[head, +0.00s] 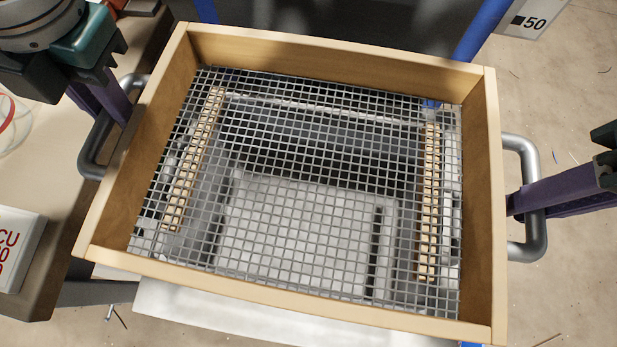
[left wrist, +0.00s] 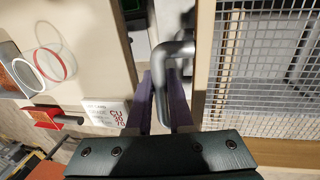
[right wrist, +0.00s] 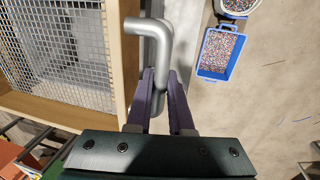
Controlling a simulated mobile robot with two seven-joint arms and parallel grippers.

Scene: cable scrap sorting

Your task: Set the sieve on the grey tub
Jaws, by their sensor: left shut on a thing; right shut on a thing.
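The sieve (head: 485,190) is a square wooden frame with a grey wire mesh and a bent grey handle on each side. It fills the middle of the head view, turned slightly. My left gripper (head: 112,108) is shut on the left handle (left wrist: 172,52). My right gripper (head: 522,203) is shut on the right handle (right wrist: 150,28). Both wrist views show the purple fingers around the bars. Pale and dark shapes show below the mesh; I cannot make out the grey tub for certain among them.
A beige table (head: 55,195) lies close on the left, with a white sign (head: 18,245) and red and white cable rings (left wrist: 50,65). A blue crate of granules (right wrist: 218,52) stands on the floor at the right. Open floor (head: 570,280) shows on the right.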

